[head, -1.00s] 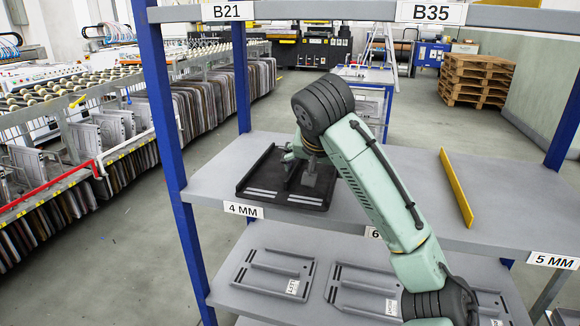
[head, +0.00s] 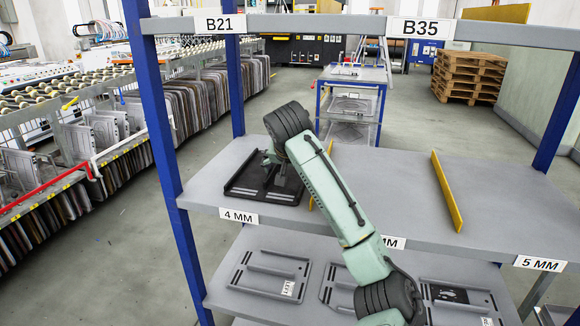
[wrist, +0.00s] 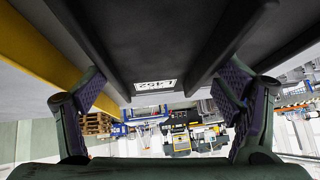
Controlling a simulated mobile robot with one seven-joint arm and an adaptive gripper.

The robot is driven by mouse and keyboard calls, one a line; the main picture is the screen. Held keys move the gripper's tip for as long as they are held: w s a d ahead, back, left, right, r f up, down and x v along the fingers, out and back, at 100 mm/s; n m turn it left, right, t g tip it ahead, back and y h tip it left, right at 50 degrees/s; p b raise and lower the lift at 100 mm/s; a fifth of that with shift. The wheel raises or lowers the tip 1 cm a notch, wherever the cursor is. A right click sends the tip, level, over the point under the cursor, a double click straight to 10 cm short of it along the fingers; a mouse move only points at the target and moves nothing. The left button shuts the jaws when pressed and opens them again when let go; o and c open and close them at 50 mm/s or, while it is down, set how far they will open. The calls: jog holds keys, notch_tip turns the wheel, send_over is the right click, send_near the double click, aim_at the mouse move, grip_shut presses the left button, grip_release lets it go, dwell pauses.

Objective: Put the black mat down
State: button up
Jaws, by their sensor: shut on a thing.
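The black mat (head: 240,187) is a dark, flat tray-like piece with raised rails and pale stripes near its front. In the head view it lies level at the upper shelf's left end, behind the 4 MM label. I cannot tell whether it fully touches the shelf. My gripper (head: 272,160) is over it, its fingertips mostly hidden by my arm. In the wrist view my gripper (wrist: 163,85) has its purple-padded fingers spread on either side of the mat's rails (wrist: 150,45), shut on the mat. A white label shows on the mat's end there.
The grey upper shelf (head: 385,190) has yellow dividers, one close right of the mat (head: 322,175) and one farther right (head: 447,190). The middle bay is clear. Blue posts (head: 155,120) stand at the left. Grey mats (head: 268,275) lie on the lower shelf.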

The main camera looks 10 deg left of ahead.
jog(key=shift+r, duration=0.1)
jog(key=o, duration=1.5)
